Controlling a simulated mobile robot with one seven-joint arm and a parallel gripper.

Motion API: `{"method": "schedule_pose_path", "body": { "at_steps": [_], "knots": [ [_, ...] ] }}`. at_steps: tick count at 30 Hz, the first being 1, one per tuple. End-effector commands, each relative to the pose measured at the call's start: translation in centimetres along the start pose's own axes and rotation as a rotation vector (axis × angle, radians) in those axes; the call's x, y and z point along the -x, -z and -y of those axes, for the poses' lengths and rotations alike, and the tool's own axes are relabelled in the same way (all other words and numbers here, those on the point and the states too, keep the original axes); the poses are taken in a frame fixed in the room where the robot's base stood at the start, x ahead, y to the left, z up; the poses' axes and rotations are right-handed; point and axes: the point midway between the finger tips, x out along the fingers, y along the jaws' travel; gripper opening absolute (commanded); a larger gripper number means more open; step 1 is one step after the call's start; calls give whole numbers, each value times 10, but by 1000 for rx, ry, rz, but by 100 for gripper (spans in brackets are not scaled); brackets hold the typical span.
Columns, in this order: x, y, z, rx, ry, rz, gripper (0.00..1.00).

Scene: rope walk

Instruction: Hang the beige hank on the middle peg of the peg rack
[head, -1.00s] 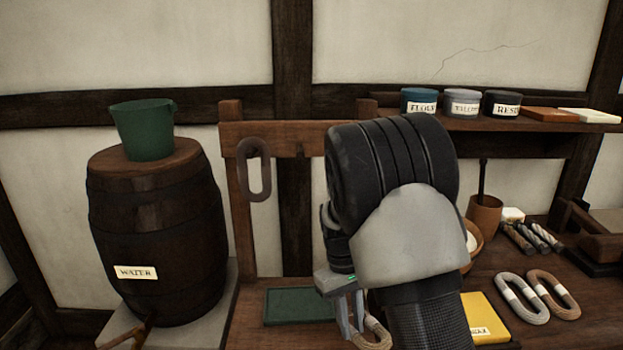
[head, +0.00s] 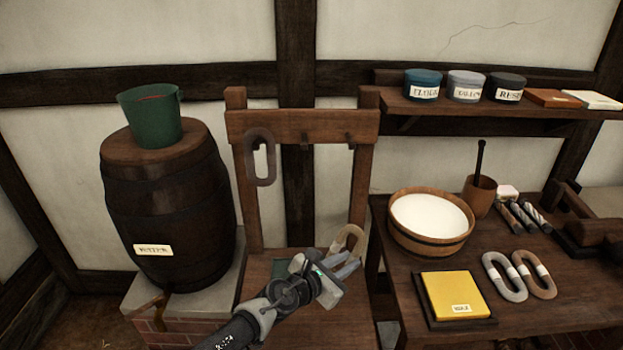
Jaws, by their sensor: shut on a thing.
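The peg rack (head: 290,122) is a wooden frame with a crossbar. A dark brown-grey hank (head: 261,160) hangs on its left peg. The middle peg (head: 305,138) and the right peg (head: 349,138) look bare. My gripper (head: 343,262) is shut on the beige hank (head: 348,238), a pale loop with a light band that tips up from the fingers. The gripper and hank show in front of the lower rack, below and right of the middle peg. The fingers hide the hank's lower end.
A barrel (head: 165,215) with a green bucket (head: 150,115) stands left of the rack. On the right bench are a bowl of white stuff (head: 430,240), a yellow block (head: 458,295), a grey hank (head: 504,276) and a brown hank (head: 535,274). A shelf (head: 400,107) holds tins.

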Motion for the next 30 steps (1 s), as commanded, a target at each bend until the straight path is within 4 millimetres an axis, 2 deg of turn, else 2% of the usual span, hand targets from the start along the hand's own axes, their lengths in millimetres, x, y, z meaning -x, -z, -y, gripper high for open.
{"method": "schedule_pose_path", "body": {
  "at_steps": [1, 8, 10, 15, 18, 21, 24, 30],
  "knots": [
    [4, -11, -3, 11, -43, 10, 0],
    [24, -52, -24, 73, -270, 66, 0],
    [35, -73, -35, 90, -362, 90, 0],
    [83, -132, -71, 121, -609, 148, 0],
    [108, -153, -86, 128, -698, 169, 0],
    [124, -166, -96, 129, -750, 181, 0],
    [133, -172, -100, 131, -773, 188, 0],
    [130, -173, -105, 131, -779, 190, 0]
  ]
}}
